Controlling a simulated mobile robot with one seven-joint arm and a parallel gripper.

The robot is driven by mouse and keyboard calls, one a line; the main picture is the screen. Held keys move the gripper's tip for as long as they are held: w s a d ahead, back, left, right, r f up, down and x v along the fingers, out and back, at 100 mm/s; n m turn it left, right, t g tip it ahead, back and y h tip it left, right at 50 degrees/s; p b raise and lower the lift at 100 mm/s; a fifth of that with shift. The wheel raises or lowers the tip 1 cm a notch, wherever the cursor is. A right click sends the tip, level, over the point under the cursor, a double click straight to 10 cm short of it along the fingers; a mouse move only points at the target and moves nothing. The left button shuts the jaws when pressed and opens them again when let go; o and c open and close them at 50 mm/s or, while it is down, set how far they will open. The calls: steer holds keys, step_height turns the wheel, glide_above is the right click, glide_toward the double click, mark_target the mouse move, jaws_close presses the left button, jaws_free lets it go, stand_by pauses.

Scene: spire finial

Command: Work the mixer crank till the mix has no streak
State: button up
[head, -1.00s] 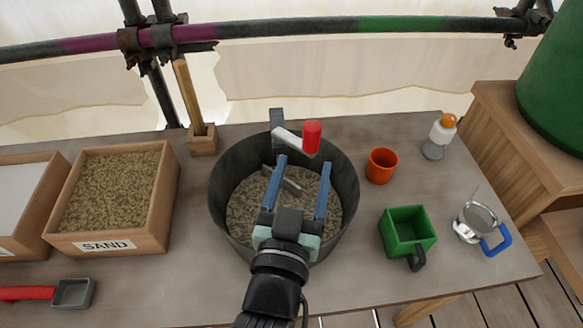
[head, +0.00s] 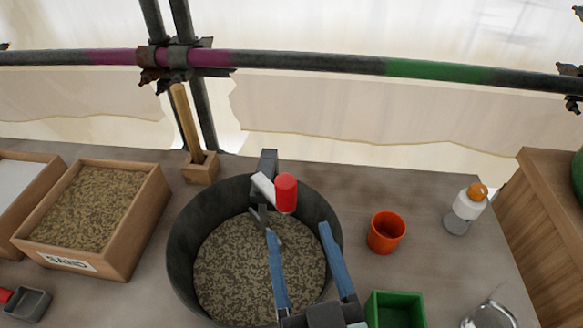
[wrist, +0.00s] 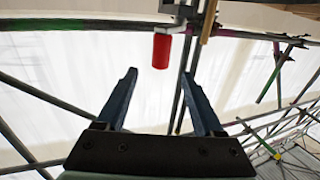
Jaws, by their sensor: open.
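The mixer is a dark round tub (head: 184,255) on the table, holding a speckled grey-brown mix (head: 235,268). A pale crank arm (head: 262,188) with an upright red grip (head: 286,194) sits at its far rim, on a grey bracket (head: 268,162). A grey paddle (head: 268,228) reaches into the tub. My gripper (head: 296,228) is open and empty, its blue fingers over the tub's near right part, nearer me than the red grip. In the wrist view the red grip (wrist: 161,51) shows beyond and between the fingertips, apart from them. My fingers cover part of the mix.
A sand box (head: 146,215) and a grey scoop (head: 28,304) are at left. An orange cup (head: 386,232), a green box (head: 394,310), a metal cup (head: 490,314) and a bottle (head: 465,209) are at right. A scaffold pipe (head: 310,63) runs behind.

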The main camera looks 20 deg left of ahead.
steer(key=p+x, duration=0.3)
steer(key=x, duration=0.9)
steer(key=shift+w+a, duration=0.2)
steer(key=shift+a, duration=0.15)
jaws_close()
stand_by(0.9)
